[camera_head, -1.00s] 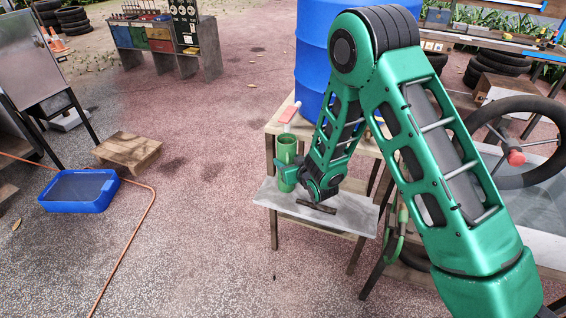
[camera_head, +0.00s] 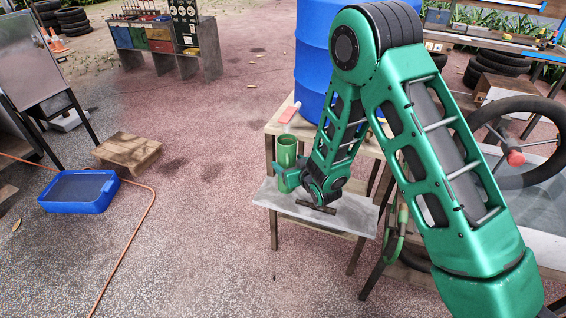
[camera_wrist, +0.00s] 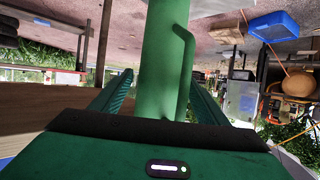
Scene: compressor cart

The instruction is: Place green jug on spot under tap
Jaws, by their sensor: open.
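The green jug (camera_head: 287,152) stands upright on the grey shelf (camera_head: 345,214) of the wooden stand, in front of the blue barrel (camera_head: 312,52). A tap with a red-orange handle (camera_head: 288,114) is just above and behind the jug. My gripper (camera_head: 292,174) is at the jug's right side in the head view, low over the shelf. In the wrist view the green jug (camera_wrist: 164,70) and its handle rise between my two open fingers. I cannot tell whether either finger touches it.
A blue tray (camera_head: 80,190) and an orange hose (camera_head: 135,236) lie on the ground at left, near a wooden step (camera_head: 128,150). A steering wheel (camera_head: 520,140) is at right. The ground left of the stand is mostly clear.

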